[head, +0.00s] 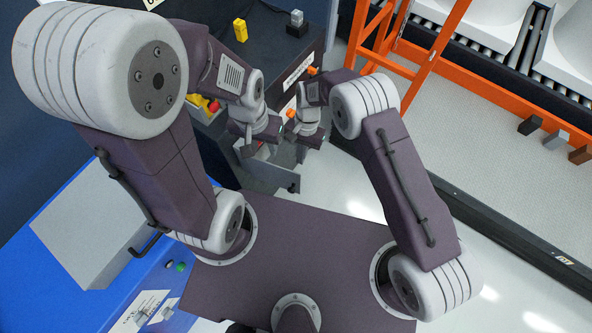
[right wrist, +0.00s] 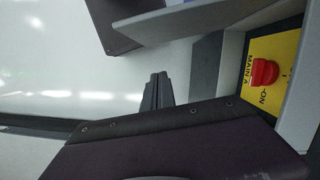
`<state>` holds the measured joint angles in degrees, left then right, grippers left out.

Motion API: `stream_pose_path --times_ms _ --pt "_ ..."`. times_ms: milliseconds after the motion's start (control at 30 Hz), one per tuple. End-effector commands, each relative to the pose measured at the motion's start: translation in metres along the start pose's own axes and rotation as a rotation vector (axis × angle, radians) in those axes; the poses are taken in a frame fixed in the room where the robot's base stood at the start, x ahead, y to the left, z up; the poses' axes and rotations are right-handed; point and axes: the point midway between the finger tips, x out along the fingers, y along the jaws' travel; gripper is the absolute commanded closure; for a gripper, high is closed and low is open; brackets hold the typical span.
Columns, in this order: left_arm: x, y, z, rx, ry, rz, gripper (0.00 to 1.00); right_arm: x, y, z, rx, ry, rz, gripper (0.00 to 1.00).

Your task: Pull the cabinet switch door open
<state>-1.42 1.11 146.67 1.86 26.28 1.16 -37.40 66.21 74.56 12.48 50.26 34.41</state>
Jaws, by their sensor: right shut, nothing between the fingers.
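In the right wrist view, a red knob (right wrist: 264,72) sits on a yellow plate (right wrist: 276,95) lettered MAIN inside a grey recess. A light grey panel (right wrist: 190,20), which looks like the switch door, stands out from the recess, leaving the knob exposed. My right gripper (right wrist: 157,92) is shut and empty, beside the recess and apart from the panel. In the head view, a grey panel (head: 268,174) juts out below both wrists. My right gripper (head: 300,152) is above its right end. My left gripper (head: 246,148) is close to its left; its fingers are too small and hidden to read.
A yellow block (head: 240,30) and a grey block (head: 297,24) stand on the dark cabinet top. An orange ladder (head: 410,70) and a roller conveyor (head: 525,55) are at the right. A blue unit (head: 75,245) is at the left. White floor (head: 345,185) is clear right of the panel.

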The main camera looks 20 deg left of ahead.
Motion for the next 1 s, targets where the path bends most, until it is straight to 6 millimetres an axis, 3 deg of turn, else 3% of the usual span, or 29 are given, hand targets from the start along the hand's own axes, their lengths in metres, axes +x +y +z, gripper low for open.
stream_pose_path --times_ms 133,300,800,1000 --pt "-0.001 0.000 0.000 0.000 0.000 0.000 0.64 0.032 0.000 0.001 -0.001 -0.003 0.002 1.00" --pt "-0.011 0.000 -0.001 0.000 0.000 0.000 0.64 0.033 0.000 0.029 -0.003 -0.002 0.001 1.00" --pt "-0.013 0.000 -0.001 0.000 0.000 0.000 0.64 0.037 0.000 0.041 0.005 0.000 -0.002 1.00" --pt "-0.025 0.001 -0.003 0.000 0.000 0.000 0.64 0.043 -0.006 0.069 0.154 0.000 -0.039 1.00"
